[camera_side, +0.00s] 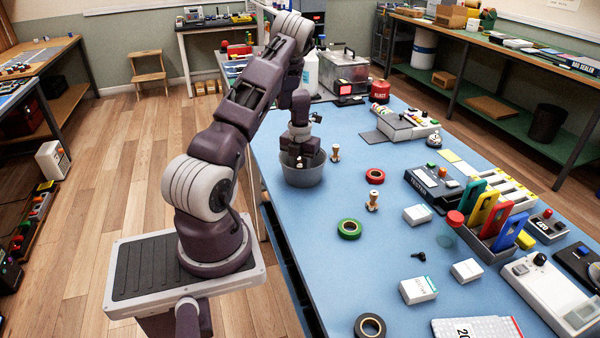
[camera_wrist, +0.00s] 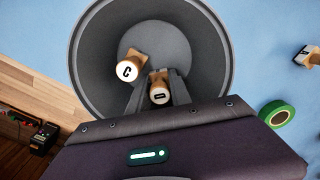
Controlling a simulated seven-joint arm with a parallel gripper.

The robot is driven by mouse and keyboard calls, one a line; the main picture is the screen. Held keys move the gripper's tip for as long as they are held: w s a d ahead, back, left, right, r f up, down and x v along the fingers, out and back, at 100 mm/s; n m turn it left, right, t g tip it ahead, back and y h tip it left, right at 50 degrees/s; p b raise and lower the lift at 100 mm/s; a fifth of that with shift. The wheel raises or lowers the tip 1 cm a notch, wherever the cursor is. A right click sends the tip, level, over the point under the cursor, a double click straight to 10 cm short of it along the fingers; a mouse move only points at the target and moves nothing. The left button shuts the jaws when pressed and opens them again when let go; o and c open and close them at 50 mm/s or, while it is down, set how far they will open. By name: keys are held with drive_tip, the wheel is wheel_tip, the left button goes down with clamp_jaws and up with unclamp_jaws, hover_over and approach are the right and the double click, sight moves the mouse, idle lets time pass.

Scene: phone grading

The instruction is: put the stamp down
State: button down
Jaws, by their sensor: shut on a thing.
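My gripper (camera_side: 297,158) reaches down into a round grey tub (camera_side: 303,180) at the left edge of the blue table. In the wrist view, its fingers (camera_wrist: 160,88) are shut on a wooden stamp (camera_wrist: 159,96) with a dark mark on its pale top. The held stamp is over the inside of the tub (camera_wrist: 82,60); whether it touches the floor cannot be told. A second stamp, marked C (camera_wrist: 130,68), is in the tub beside the fingers. Two wooden stamps stand on the table, one near the tub (camera_side: 335,154) and one farther right (camera_side: 374,201).
Red tape (camera_side: 375,176), green tape (camera_side: 349,229) and black tape (camera_side: 370,326) lie on the table. White boxes (camera_side: 418,290) and a rack of coloured phones (camera_side: 487,240) are at right. Bare blue table lies between the tub and the green tape.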

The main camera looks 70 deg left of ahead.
drive_tip(key=shift+f, duration=0.15)
drive_tip(key=c, duration=1.5)
unclamp_jaws()
